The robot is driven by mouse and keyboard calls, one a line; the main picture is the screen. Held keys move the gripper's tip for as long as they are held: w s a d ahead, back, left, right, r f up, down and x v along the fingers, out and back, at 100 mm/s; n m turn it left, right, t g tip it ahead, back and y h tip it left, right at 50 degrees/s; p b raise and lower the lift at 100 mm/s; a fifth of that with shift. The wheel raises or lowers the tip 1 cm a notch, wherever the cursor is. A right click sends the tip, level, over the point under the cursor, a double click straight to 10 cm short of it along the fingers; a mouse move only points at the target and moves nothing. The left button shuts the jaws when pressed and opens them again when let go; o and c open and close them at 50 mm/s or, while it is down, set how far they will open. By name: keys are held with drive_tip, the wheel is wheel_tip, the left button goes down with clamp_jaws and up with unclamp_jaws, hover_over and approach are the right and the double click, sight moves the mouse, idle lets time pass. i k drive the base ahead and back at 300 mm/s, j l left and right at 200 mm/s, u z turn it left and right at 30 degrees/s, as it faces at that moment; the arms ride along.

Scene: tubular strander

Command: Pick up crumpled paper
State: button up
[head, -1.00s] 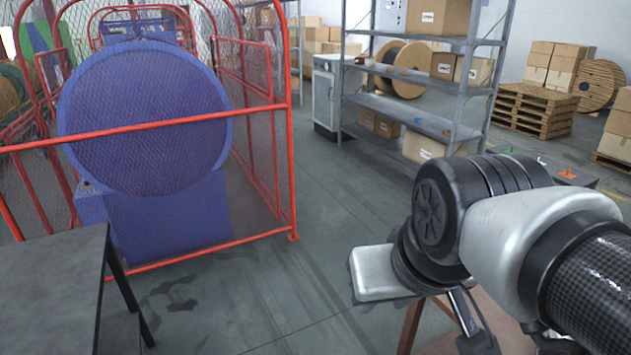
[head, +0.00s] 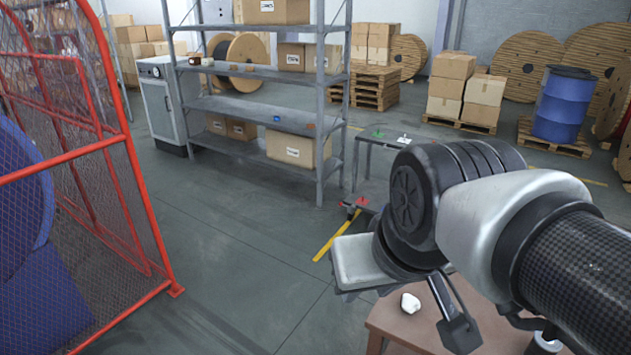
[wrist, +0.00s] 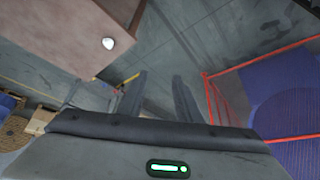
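The crumpled paper (head: 410,303) is a small white lump on top of a brown table (head: 392,325) in the lower right of the head view. In the wrist view the paper (wrist: 108,43) lies on the brown surface at the upper left, left of the fingers and apart from them. My gripper (wrist: 158,76) shows two dark fingers spread apart with only the floor visible between them. It is open and empty. In the head view my arm covers part of the table, and the fingertips are hard to make out.
A metal shelf (head: 262,117) with boxes stands behind. A red mesh cage (head: 105,147) with blue machinery is at the left. A small grey table (head: 385,140) and a yellow floor bar (head: 337,235) are beyond my arm. The floor between cage and table is clear.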

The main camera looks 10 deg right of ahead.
sight(409, 302)
drive_tip(key=i+j+z, duration=0.2)
drive_tip(key=z, duration=0.2)
drive_tip(key=i+j+z, duration=0.2)
drive_tip(key=z, duration=0.15)
drive_tip(key=i+j+z, duration=0.15)
drive_tip(key=j+z, duration=0.25)
drive_tip(key=i+j+z, duration=0.35)
drive_tip(key=k+j, duration=0.05)
drive_tip(key=k, duration=0.05)
